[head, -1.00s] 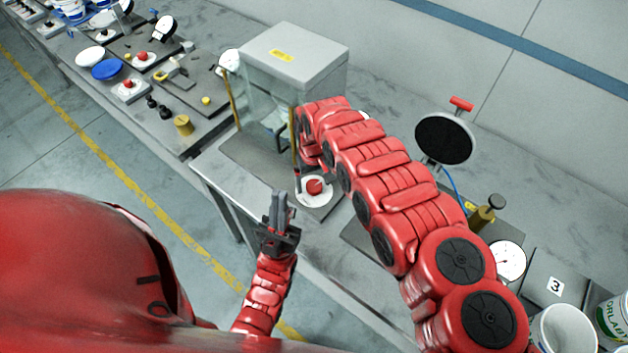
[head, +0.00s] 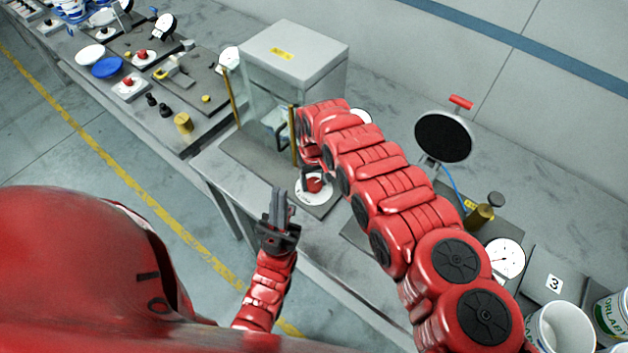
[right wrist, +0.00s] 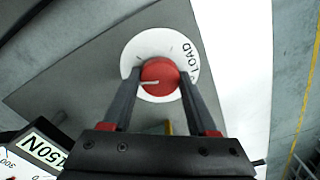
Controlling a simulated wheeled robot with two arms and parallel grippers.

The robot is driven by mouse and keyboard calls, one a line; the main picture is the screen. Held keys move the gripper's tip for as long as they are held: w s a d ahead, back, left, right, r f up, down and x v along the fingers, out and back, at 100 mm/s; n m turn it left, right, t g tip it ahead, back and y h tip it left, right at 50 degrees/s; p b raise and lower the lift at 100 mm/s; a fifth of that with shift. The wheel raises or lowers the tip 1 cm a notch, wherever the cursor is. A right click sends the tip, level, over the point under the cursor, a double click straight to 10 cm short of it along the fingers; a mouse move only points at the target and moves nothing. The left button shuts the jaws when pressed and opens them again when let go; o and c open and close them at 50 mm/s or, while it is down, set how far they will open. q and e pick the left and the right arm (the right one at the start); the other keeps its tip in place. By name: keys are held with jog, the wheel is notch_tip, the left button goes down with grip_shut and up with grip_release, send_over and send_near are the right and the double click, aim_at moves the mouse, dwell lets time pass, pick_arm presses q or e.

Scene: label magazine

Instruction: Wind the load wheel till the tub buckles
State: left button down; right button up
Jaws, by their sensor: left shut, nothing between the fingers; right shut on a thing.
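The load wheel is a red knob (head: 314,185) on a round white dial, on the dark base plate in front of the cabinet. In the right wrist view the knob (right wrist: 160,74) has a pale pointer line, and its dial reads LOAD. My right gripper (right wrist: 160,80) is shut on the knob, one finger on each side. My left gripper (head: 279,194) is shut and empty, in front of the bench edge. The grey cabinet (head: 293,52) has a clear front. A pale shape shows inside, but I cannot tell whether it is the tub.
A gauge marked 150N (right wrist: 45,150) is partly in the right wrist view. At right are a black round disc (head: 443,137) on a stand, a brass plunger (head: 480,216), a white gauge (head: 505,259) and white tubs (head: 560,330). Another bench with tools stands at left.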

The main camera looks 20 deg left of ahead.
jog(key=shift+f+m+b, duration=0.25)
jog(key=shift+m+b, duration=1.5)
jog(key=shift+m, duration=0.05)
jog(key=shift+m+b, duration=0.9)
jog(key=shift+b, duration=0.2)
jog(key=shift+r+m+b, duration=0.2)
jog(key=shift+m+b, duration=0.5)
jog(key=o, duration=1.4)
